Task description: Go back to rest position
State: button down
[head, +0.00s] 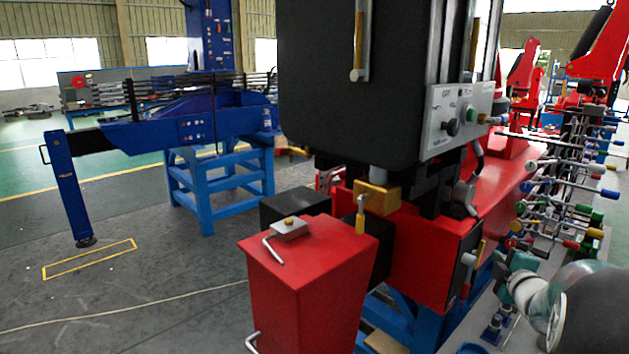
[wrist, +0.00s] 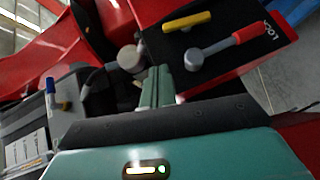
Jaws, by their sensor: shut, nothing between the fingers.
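My gripper (wrist: 157,85) shows in the wrist view as two teal fingers pressed together, with nothing between them. The fingertips are near a round grey knob (wrist: 131,58) on their left and a grey-headed lever with a red handle (wrist: 225,48) on their right. I cannot tell whether they touch anything. A yellow handle (wrist: 187,21) lies above the lever on a black panel marked LOCK. In the head view, part of my arm is at the lower right, beside the red crane stand (head: 430,270); the fingertips are not clear there.
A large black box (head: 350,80) stands above the red crane stand, with a grey control panel (head: 460,115) on its right side. A red pedestal (head: 305,285) is in front. Several coloured levers (head: 565,190) stick out at the right. Open grey floor (head: 130,300) lies at the left.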

jog(key=s+a+r+m+g, duration=0.1)
jog(key=s+a+m+g, duration=0.2)
jog(key=a, duration=0.8)
jog(key=s+a+r+m+g, duration=0.2)
jog(key=s+a+m, duration=0.6)
jog(key=s+a, duration=0.4)
jog(key=shift+s+a+r+g, duration=0.2)
jog(key=shift+s+a+g, duration=0.1)
jog(key=shift+g, duration=0.6)
jog(key=c, duration=1.8)
grip_release()
jog(key=s+a+f+m+g+y, duration=0.2)
jog(key=s+a+f+g+y, duration=0.1)
jog(key=s+a, duration=0.7)
jog(key=s, duration=0.2)
jog(key=shift+s+f+g, duration=0.2)
jog(key=shift+s+g, duration=0.1)
jog(key=shift+s, duration=0.1)
jog(key=o, duration=0.4)
jog(key=shift+f+m, duration=0.1)
jog(key=shift+m, duration=0.2)
